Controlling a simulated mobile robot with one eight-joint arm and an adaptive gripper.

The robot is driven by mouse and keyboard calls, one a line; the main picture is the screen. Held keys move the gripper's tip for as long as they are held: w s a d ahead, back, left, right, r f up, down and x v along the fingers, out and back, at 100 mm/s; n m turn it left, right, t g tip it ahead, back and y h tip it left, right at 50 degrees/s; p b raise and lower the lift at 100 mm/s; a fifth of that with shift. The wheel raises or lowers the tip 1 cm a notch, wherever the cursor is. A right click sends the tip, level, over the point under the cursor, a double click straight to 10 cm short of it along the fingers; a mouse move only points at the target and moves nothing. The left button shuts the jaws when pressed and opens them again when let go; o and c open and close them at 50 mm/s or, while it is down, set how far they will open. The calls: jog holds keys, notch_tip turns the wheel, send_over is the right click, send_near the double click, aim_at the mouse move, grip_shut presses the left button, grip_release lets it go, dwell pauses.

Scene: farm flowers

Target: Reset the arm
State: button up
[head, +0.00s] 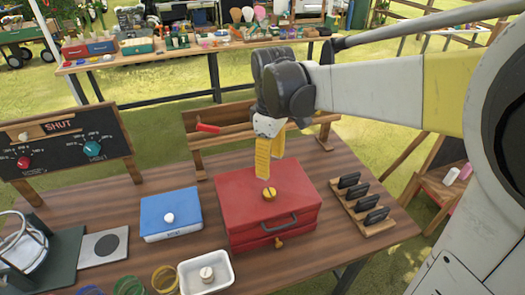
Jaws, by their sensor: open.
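My gripper (269,155) points down over the back part of a red box (262,208) on the brown table. Its yellow fingers are apart, with nothing seen between them. Whether the fingertips touch the lid is hard to tell. The box is closed, with a dark handle and a small yellow knob on its front. My arm reaches in from the right.
A blue box (170,221) with a white knob, a white tray (206,282) and a rack of dark pieces (362,200) surround the red box. A wooden stand (260,140) is behind. A dial panel (66,147) stands at left. Bare tabletop shows at front right.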

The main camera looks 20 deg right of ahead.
dwell(0.4)
jog(key=s+m+t, duration=0.7)
jog(key=s+m, duration=0.2)
jog(key=s, duration=0.3)
jog(key=shift+s+r, duration=0.35)
jog(key=shift+r, duration=0.1)
